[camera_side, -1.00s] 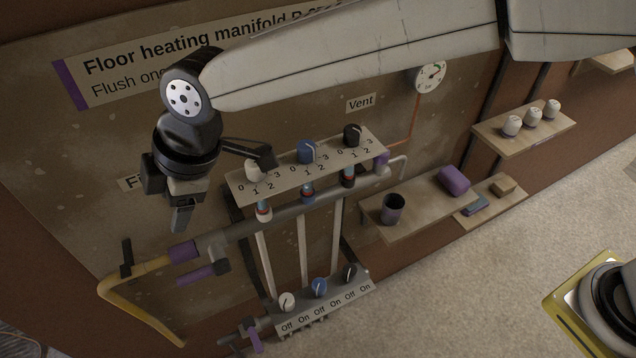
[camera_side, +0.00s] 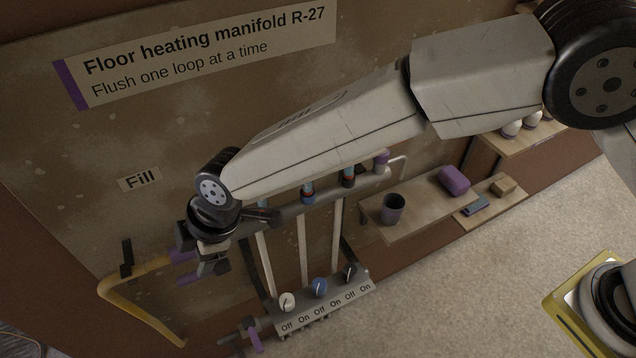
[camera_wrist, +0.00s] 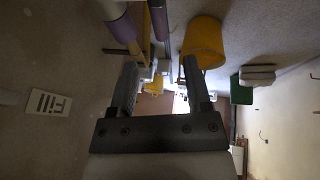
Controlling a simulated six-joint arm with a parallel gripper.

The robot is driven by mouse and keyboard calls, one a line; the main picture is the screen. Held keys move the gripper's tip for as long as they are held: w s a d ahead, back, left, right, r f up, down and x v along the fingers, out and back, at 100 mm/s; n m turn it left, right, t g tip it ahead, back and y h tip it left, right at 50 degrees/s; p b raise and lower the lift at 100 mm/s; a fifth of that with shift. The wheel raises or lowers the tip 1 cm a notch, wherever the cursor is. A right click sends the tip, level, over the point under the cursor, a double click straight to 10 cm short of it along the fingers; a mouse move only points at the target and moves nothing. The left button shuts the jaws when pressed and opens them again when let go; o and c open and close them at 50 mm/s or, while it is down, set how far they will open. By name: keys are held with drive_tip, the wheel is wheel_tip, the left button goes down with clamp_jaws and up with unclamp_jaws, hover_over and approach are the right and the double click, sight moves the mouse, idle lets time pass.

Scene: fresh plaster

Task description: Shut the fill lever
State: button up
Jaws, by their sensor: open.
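My gripper (camera_side: 206,270) points down over the lever end of the pipe, open with nothing held. In the wrist view the two fingers of my gripper (camera_wrist: 160,66) are spread. A purple pipe sleeve (camera_wrist: 119,30) and a thinner lavender bar, probably the lever (camera_wrist: 163,20), show beyond them. I cannot tell whether a finger touches the lever.
A yellow hose (camera_side: 135,278) bends down from the pipe's left end. The pipe (camera_side: 290,212) and the lower switch bar (camera_side: 325,303) lie to the right. The wrist view shows a yellow bucket (camera_wrist: 203,42).

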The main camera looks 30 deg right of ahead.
sight(191, 275)
drive_tip(key=shift+x, duration=3.7)
clamp_jaws()
